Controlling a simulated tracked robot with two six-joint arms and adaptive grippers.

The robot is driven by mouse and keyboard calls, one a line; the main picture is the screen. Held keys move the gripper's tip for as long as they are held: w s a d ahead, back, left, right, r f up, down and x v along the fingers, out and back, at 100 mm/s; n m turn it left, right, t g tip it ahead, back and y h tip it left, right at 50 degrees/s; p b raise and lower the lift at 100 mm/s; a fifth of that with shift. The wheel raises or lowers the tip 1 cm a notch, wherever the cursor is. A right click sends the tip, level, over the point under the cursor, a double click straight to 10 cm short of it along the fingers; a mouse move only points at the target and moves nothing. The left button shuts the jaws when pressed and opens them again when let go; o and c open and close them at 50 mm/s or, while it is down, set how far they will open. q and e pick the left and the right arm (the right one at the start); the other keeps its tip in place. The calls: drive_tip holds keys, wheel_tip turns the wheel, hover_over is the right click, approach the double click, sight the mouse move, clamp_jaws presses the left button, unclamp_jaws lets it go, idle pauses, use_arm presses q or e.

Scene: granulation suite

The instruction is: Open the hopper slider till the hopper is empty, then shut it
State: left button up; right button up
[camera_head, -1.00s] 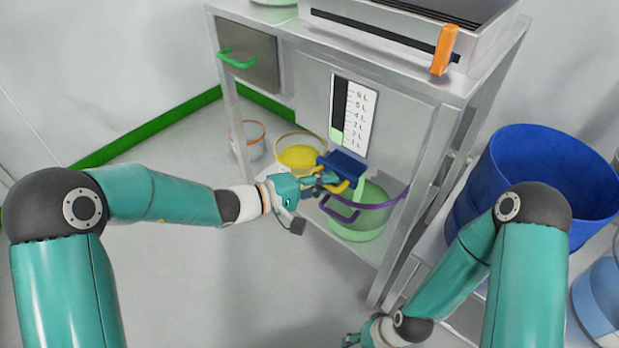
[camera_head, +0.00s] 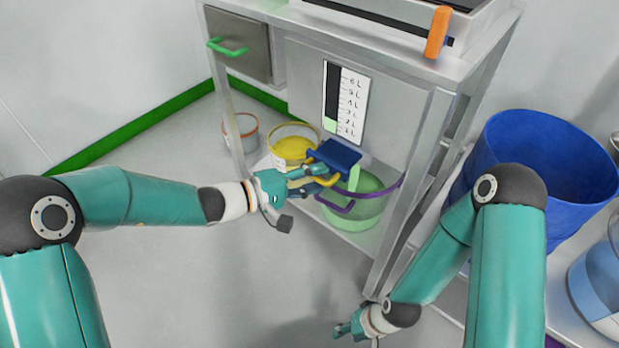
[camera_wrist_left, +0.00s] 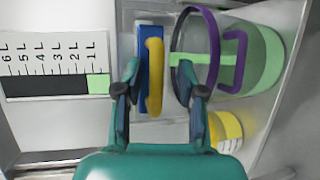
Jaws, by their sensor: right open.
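The hopper slider is a blue plate (camera_head: 338,154) with a yellow handle (camera_wrist_left: 154,77), sticking out below the hopper's level gauge (camera_head: 345,103). My left gripper (camera_head: 318,176) is at the handle; in the left wrist view its fingers (camera_wrist_left: 160,98) stand apart on either side of the yellow bar, with gaps showing. The gauge shows green up to about the 1 L mark (camera_wrist_left: 98,85), black above. My right gripper (camera_head: 342,328) is open and empty, low at front.
A clear tub of yellow material (camera_head: 292,147) and an orange-rimmed tub (camera_head: 242,132) stand left of the bucket. A large blue drum (camera_head: 545,175) stands at right. An orange handle (camera_head: 437,32) sits on top of the steel frame (camera_head: 455,75). The left floor is clear.

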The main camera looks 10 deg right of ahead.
use_arm(q)
drive_tip(key=v, duration=1.2)
drive_tip(key=shift+f, duration=0.15)
drive_tip(key=s+a+f+m+g+y+p, duration=0.15)
drive_tip(key=s+f+y, duration=0.25)
drive_tip(key=s+f, duration=0.45)
drive_tip(key=s+a+f+m+g+y, duration=0.1)
drive_tip(key=s+a+f+g+y, duration=0.3)
drive_tip(key=f, duration=0.8)
drive_tip(key=s+a+f+m+y+p, duration=0.1)
drive_tip(key=s+a+f+y, duration=0.15)
drive_tip(key=s+f, duration=0.6)
wheel_tip(320, 180, up, 37)
drive_tip(key=w+p, duration=0.1)
drive_tip(key=p, duration=3.6)
drive_tip(key=shift+w+d+p, duration=0.35)
drive_tip(key=shift+d+p, duration=0.05)
